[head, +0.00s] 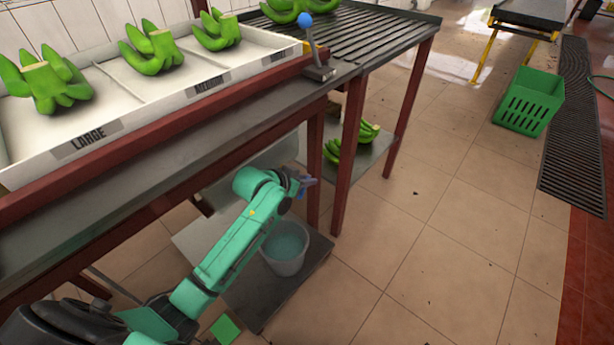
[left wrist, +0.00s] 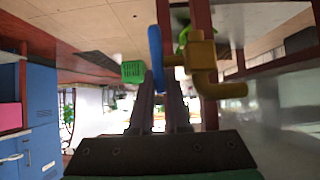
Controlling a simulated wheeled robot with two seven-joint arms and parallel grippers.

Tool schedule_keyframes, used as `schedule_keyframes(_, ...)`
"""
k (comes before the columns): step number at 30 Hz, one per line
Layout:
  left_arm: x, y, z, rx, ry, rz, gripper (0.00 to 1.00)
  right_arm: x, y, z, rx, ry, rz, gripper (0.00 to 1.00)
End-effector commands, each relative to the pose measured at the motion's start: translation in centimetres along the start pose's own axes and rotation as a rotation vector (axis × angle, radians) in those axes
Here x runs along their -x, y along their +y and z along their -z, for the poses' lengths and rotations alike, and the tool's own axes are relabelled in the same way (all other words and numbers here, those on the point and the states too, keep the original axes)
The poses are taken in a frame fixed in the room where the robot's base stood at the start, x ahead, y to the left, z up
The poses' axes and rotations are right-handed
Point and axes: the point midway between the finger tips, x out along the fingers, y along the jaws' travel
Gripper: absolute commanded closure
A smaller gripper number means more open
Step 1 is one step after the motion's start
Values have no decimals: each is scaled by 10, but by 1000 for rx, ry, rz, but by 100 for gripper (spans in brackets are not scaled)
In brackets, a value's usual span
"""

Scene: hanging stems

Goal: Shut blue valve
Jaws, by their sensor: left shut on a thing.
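The blue valve has a blue lever handle (left wrist: 155,56) and a brass body with an outlet (left wrist: 203,62) in the left wrist view. My left gripper (left wrist: 160,88) is shut on the blue handle, whose lower end sits at the fingertips. In the head view my left gripper (head: 307,182) is under the bench, beside a red leg. A little blue shows there, but my arm and wrist hide most of the valve. My right gripper is in neither view.
A bucket (head: 285,252) stands on a low shelf below my left arm. Red bench legs (head: 349,160) stand close to the gripper. A blue-knobbed lever (head: 306,22) is on the bench top. A green crate (head: 528,101) stands on open tiled floor at right.

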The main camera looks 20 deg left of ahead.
Motion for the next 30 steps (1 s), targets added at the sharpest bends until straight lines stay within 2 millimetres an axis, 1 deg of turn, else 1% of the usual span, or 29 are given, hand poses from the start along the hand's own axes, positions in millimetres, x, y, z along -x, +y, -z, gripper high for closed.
schedule_keyframes(5, 0, 0, 0, 0, -4, 0, 100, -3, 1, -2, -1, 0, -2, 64)
schedule_keyframes(13, 0, 0, 0, 0, -4, 0, 100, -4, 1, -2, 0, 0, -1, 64)
schedule_keyframes(14, 0, 0, 0, 0, -4, 0, 81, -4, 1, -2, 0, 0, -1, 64)
schedule_keyframes(15, 0, 0, 0, 0, -4, 0, 66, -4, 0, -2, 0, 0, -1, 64)
schedule_keyframes(16, 0, 0, 0, 0, -4, 0, 55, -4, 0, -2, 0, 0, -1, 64)
schedule_keyframes(28, 0, -1, 0, 0, -3, 1, 55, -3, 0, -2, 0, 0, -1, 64)
schedule_keyframes(30, -1, -1, -1, 0, 0, 2, 55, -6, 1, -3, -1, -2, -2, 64)
